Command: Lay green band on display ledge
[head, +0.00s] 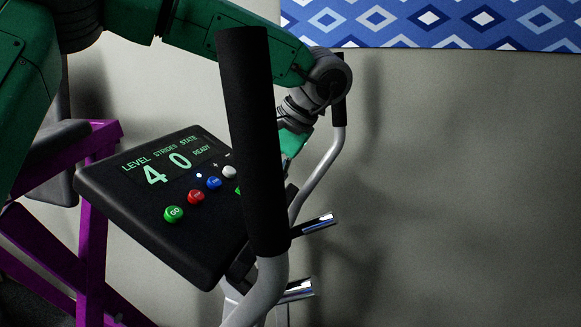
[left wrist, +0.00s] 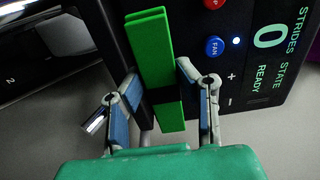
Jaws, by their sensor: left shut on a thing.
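The green band (left wrist: 154,50) is a long flat strip between the fingers of my left gripper (left wrist: 158,74) in the left wrist view. A dark strip crosses it between the fingers. Its far part overlaps the dark edge of the display console (left wrist: 262,75); I cannot tell whether it touches. In the head view my left arm reaches behind the black handle, which hides the fingertips and most of the band. The console (head: 125,190) reads level 4, strides 0, ready. I cannot make out its ledge as a separate part. My right gripper is not in view.
A black-gripped handlebar (head: 250,140) stands upright in front of the console. A second grey bar (head: 325,170) rises behind it. A purple frame (head: 92,250) stands at the left. The grey wall (head: 450,190) at the right is bare below a blue patterned panel (head: 440,22).

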